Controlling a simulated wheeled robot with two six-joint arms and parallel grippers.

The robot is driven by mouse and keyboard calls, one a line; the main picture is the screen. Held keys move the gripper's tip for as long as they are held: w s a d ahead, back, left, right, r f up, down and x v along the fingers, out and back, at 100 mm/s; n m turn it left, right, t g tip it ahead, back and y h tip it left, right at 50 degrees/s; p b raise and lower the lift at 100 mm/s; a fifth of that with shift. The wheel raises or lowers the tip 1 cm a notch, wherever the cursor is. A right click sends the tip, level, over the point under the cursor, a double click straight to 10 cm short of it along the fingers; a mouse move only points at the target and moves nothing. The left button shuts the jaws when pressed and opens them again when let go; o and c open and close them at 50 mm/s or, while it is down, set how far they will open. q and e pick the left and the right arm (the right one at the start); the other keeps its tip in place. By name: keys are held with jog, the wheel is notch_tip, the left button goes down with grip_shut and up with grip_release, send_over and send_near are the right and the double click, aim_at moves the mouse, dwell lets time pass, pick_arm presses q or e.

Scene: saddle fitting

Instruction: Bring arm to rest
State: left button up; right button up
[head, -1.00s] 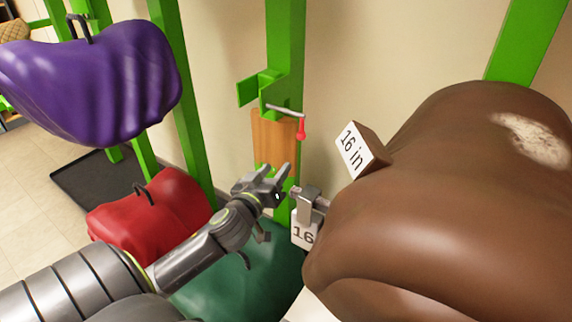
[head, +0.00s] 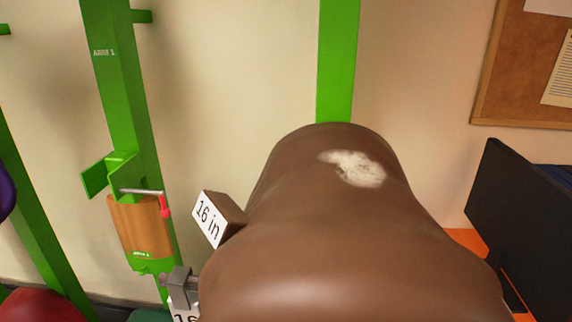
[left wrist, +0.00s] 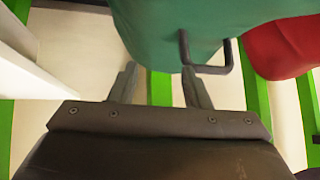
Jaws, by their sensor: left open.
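My left gripper (left wrist: 159,68) shows only in the left wrist view, with its two fingers apart and nothing between them. The teal-green saddle-shaped form (left wrist: 185,28) with a dark handle (left wrist: 207,69) lies beyond the fingertips in that view. I cannot tell how far off it is. My left arm is out of the head view, and my right gripper is in neither view. A large brown saddle form (head: 350,245) with a pale patch fills the middle of the head view. A "16 in" block (head: 218,218) sits against its left side.
A green post (head: 118,110) carries a wooden block (head: 139,228) and a metal rod with a red tip (head: 165,206). A red form (head: 42,306) is at lower left. A dark panel (head: 520,225) stands at right. A green bar (left wrist: 157,95) passes behind my fingers.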

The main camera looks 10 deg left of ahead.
pick_arm(q)
jog(key=s+d+f+m+g+h, duration=0.1)
jog(key=s+d+f, duration=0.3)
jog(key=s, duration=0.5)
jog(key=s+d+f+m+g+h, duration=0.1)
jog(key=s+d+f+g, duration=0.2)
jog(key=s+f, duration=0.6)
jog(key=s+d+f+m+g, duration=0.1)
jog(key=s+d+f+g, duration=0.1)
jog(key=s+d+f, duration=0.4)
jog(key=s, duration=0.5)
jog(key=shift+s+d+f+g+h, duration=0.25)
jog(key=shift+d+f+g+h, duration=0.15)
jog(key=shift+w, duration=0.1)
